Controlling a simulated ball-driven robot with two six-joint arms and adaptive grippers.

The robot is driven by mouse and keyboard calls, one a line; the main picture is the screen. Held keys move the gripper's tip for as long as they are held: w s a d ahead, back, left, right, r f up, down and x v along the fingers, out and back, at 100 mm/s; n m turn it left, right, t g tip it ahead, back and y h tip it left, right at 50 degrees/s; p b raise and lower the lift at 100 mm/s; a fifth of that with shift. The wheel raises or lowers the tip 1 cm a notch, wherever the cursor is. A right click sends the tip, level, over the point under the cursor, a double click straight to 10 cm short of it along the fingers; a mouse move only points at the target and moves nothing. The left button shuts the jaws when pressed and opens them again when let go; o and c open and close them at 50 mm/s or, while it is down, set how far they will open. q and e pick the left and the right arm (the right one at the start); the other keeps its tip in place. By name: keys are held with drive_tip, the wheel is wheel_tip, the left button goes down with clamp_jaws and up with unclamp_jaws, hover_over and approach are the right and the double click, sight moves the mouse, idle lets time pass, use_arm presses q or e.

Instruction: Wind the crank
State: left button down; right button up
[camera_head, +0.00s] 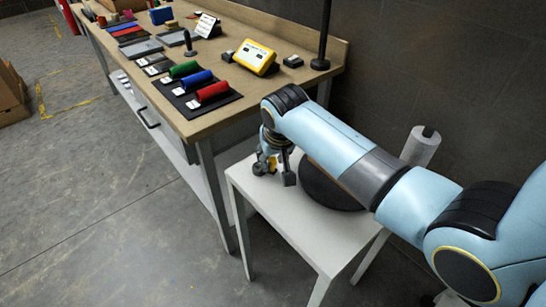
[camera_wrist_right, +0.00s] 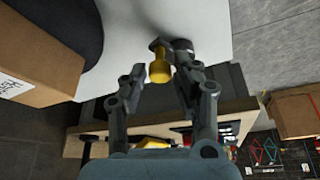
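The crank's yellow knob (camera_wrist_right: 160,70) sits on a dark crank arm (camera_wrist_right: 163,46) at the edge of the white side table (camera_wrist_right: 190,14) in the right wrist view. In the head view, a bit of the yellow knob (camera_head: 272,163) shows at my right gripper, above the white table (camera_head: 300,232). My right gripper (camera_wrist_right: 158,76) is open, one finger on each side of the knob, with visible gaps. It also shows in the head view (camera_head: 275,172), pointing down, partly hidden by its own wrist. My left gripper is not in view.
A black round object (camera_head: 326,190) lies on the white table under my right arm. A grey-white cylinder (camera_head: 421,146) stands behind. A workbench (camera_head: 222,118) holds coloured rolls and a yellow device (camera_head: 255,57). A cardboard box (camera_wrist_right: 40,55) is at the left of the wrist view.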

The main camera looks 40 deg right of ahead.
clamp_jaws()
drive_tip(key=shift+d+r, duration=0.1)
